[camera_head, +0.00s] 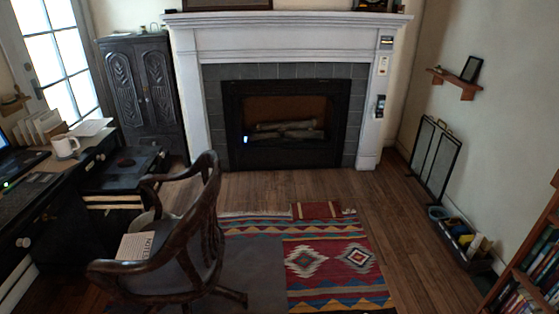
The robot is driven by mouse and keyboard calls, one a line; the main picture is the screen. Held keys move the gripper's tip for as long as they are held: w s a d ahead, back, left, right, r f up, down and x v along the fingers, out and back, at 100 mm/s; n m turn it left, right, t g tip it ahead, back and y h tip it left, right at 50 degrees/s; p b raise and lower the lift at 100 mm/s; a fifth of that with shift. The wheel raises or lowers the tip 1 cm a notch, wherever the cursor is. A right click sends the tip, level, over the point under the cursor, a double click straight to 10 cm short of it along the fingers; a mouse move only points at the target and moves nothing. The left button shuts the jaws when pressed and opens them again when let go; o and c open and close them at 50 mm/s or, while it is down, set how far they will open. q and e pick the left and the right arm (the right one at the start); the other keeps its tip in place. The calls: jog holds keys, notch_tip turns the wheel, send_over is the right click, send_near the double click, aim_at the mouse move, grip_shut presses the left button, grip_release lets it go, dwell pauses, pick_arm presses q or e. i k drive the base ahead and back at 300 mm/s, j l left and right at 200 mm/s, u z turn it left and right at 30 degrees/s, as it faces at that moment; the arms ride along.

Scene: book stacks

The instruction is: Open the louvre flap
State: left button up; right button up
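I cannot make out a louvre flap for certain in the head view. Several small fittings are on the right post of the white fireplace surround (190,85): a dark and silvery one at the top (386,42), a pale plate (383,66) below it, and a dark one (380,106) lower down. They are too small to tell what they are. Neither of my grippers is in view.
A wooden armchair (205,215) and a desk (60,190) with an open drawer fill the left. A patterned rug (340,262) lies in the middle. A folding screen (435,155), a bin of items (462,240) and a bookshelf (530,250) line the right. Wooden floor before the fireplace is clear.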

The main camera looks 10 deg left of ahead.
aim_at(323, 155)
jog(key=i+z, duration=0.4)
jog(key=i, duration=0.8)
jog(key=i+u, duration=0.2)
jog(key=i, duration=0.35)
jog(key=i+u, duration=0.15)
jog(key=i, duration=0.45)
jog(key=i+u, duration=0.2)
jog(key=i, duration=0.35)
jog(key=i+l+u, duration=0.15)
jog(key=i, duration=0.4)
jog(key=l, duration=0.1)
